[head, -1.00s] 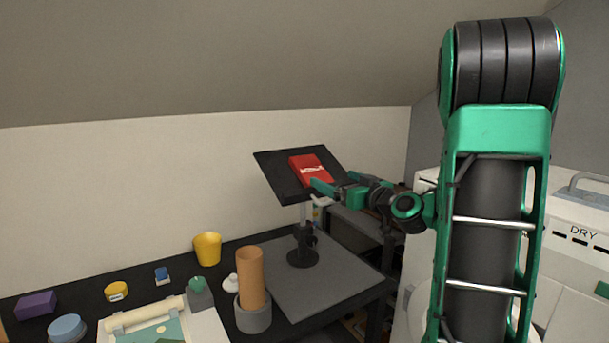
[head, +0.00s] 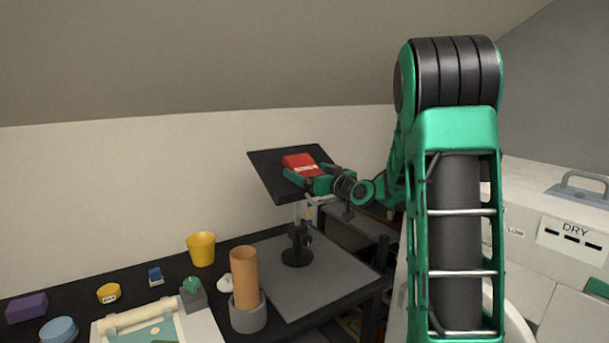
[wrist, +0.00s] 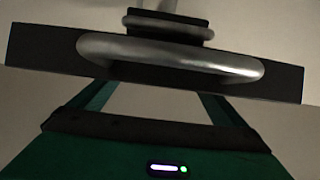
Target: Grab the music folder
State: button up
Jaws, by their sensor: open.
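The red music folder (head: 299,160) lies on the tilted black desk of a stand (head: 262,165), with a pale label on its face. My gripper (head: 309,174) is at the folder's lower edge, its green fingers apart and the folder's lower part between or just behind them. Whether they touch it I cannot tell. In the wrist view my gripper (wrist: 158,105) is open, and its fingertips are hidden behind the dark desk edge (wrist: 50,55). The folder does not show there.
The stand rises from a grey mat (head: 325,275) on a black table. An orange cylinder (head: 244,278), yellow cup (head: 201,249) and small items stand to the left. A white machine marked DRY (head: 565,240) is at right. A metal loop (wrist: 170,55) crosses the wrist view.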

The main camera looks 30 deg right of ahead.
jog(key=c, duration=1.3)
jog(key=shift+o, duration=0.2)
jog(key=shift+r, duration=0.1)
